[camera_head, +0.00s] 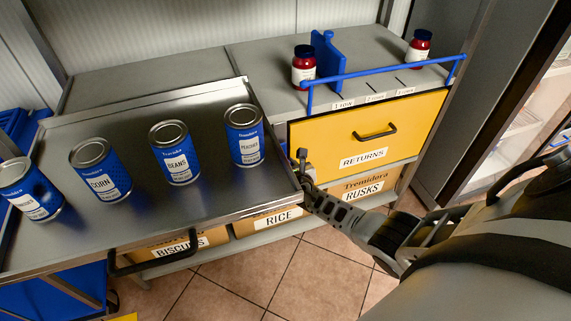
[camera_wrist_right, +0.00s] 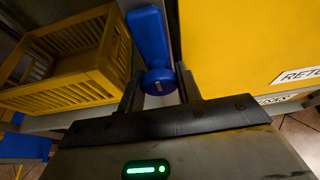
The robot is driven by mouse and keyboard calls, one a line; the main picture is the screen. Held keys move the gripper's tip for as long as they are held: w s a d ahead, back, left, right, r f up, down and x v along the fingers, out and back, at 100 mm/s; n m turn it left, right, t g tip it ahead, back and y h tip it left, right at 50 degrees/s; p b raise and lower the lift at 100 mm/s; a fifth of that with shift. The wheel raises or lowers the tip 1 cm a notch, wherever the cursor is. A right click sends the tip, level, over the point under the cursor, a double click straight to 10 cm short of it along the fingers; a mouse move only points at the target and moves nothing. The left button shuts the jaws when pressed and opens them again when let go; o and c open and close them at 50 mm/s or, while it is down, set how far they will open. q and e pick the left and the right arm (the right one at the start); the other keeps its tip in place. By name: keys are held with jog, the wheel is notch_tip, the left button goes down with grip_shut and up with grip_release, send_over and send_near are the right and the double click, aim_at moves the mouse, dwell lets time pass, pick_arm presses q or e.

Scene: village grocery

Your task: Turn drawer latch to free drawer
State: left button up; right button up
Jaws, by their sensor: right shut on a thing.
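The yellow drawer (camera_head: 420,112) labelled RETURNS has a dark bar handle (camera_head: 375,132) and its front looks flush with the cabinet. In the right wrist view its yellow face (camera_wrist_right: 240,40) fills the right side. A blue latch (camera_wrist_right: 152,38) with a round hub stands left of that face, its arm pointing up in the picture. My right gripper (camera_head: 304,170) is at the drawer's left edge, beside the tray corner. In the right wrist view it is shut on the latch, one finger each side. The latch is not clear in the head view. My left gripper is not in view.
A pulled-out metal tray (camera_head: 150,215) holds several blue cans and lies just left of my right gripper. A blue rail (camera_head: 385,72) and red jars (camera_head: 304,66) are above the drawer. Boxes sit below. A yellow crate (camera_wrist_right: 60,95) is left of the latch. The tiled floor in front is clear.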

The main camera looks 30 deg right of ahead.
jog(key=o, duration=0.9)
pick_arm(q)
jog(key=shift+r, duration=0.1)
pick_arm(e)
jog(key=shift+s+r+p, duration=0.15)
jog(key=shift+s+p, duration=0.05)
jog(key=shift+p, duration=0.1)
pick_arm(q)
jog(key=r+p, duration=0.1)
jog(key=p, duration=0.2)
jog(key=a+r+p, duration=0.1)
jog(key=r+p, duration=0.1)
jog(key=p, duration=0.2)
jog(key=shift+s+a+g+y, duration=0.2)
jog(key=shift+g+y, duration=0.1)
pick_arm(e)
jog(key=v, duration=1.5)
jog(key=shift+s, duration=0.25)
jog(key=shift+a, duration=0.1)
